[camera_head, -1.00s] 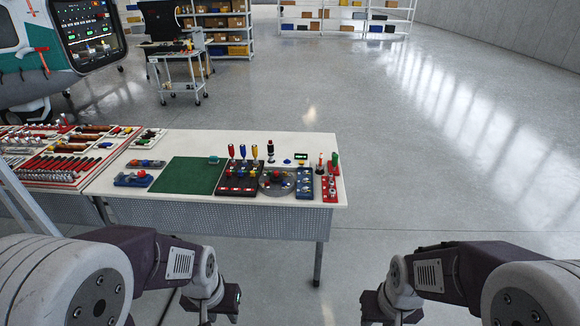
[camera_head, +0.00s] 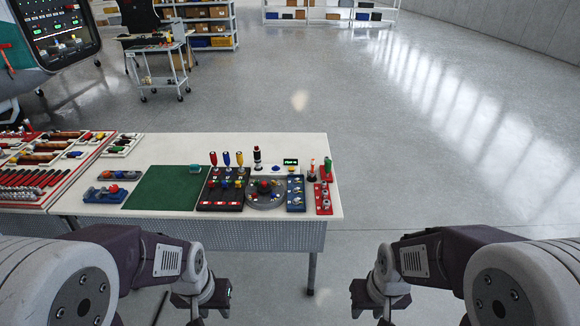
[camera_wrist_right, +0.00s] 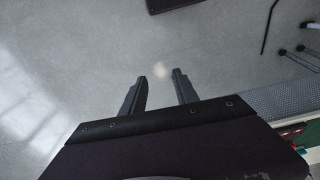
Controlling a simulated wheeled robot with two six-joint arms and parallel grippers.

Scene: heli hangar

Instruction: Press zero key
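No key can be read as zero at this size. A blue panel (camera_head: 296,194) with rows of small light buttons stands near the right end of the white table (camera_head: 240,228); whether it is the keypad I cannot tell. A small dark display with green characters (camera_head: 290,161) is behind it. My left gripper (camera_head: 205,300) is low in front of the table, apart from everything, its fingers not clear. My right gripper (camera_head: 378,302) is low, right of the table. In the right wrist view its fingers (camera_wrist_right: 160,85) are apart with nothing between them.
A dark block with colored knobs (camera_head: 221,192), a round grey dial (camera_head: 265,193) and a red strip (camera_head: 323,198) neighbor the blue panel. A green mat (camera_head: 162,188) and tool trays (camera_head: 40,170) lie left. Floor right of the table is clear.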

